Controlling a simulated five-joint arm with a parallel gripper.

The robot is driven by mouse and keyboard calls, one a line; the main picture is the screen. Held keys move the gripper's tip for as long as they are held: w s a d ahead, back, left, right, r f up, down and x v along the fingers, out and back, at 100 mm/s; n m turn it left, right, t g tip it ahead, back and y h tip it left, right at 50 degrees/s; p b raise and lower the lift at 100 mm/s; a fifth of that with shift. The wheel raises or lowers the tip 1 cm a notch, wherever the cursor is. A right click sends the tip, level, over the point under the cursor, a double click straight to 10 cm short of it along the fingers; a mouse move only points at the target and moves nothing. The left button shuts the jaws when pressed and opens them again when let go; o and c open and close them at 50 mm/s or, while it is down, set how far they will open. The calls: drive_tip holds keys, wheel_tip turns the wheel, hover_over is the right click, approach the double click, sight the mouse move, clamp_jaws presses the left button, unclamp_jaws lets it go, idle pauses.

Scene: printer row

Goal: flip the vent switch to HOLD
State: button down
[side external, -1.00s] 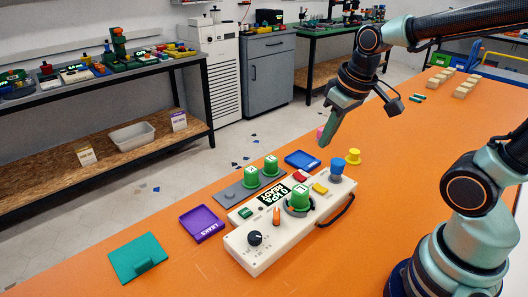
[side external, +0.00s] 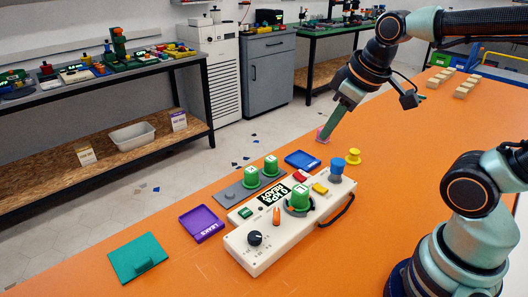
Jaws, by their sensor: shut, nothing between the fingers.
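A white control box (side external: 262,262) lies on the orange table and carries a dark knob, buttons, a green cup and a small upright orange lever (side external: 277,215). The lever may be the vent switch; its markings are too small to read. My gripper (side external: 323,139) is shut and empty, pointing down and left above the table behind the box. It is well apart from the lever. Its tip overlaps a pink block (side external: 320,131) in the picture; I cannot tell whether they touch.
A grey plate (side external: 230,197) with green cups, a purple tray (side external: 202,224) and a blue tray (side external: 302,160) lie behind the box. A green plate (side external: 138,258) lies front left.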

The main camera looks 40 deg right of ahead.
sight(315, 185)
drive_tip(key=w+d+f+n+g, duration=0.4)
drive_tip(key=w+d+f+n, duration=0.1)
drive_tip(key=n, duration=1)
drive_tip(key=shift+w+d+n+g, duration=0.35)
drive_tip(key=shift+w+d, duration=0.25)
drive_tip(key=shift+d, duration=0.25)
drive_tip(key=shift+f, duration=0.15)
wheel_tip(315, 185, down, 14)
drive_tip(key=shift+r, duration=0.1)
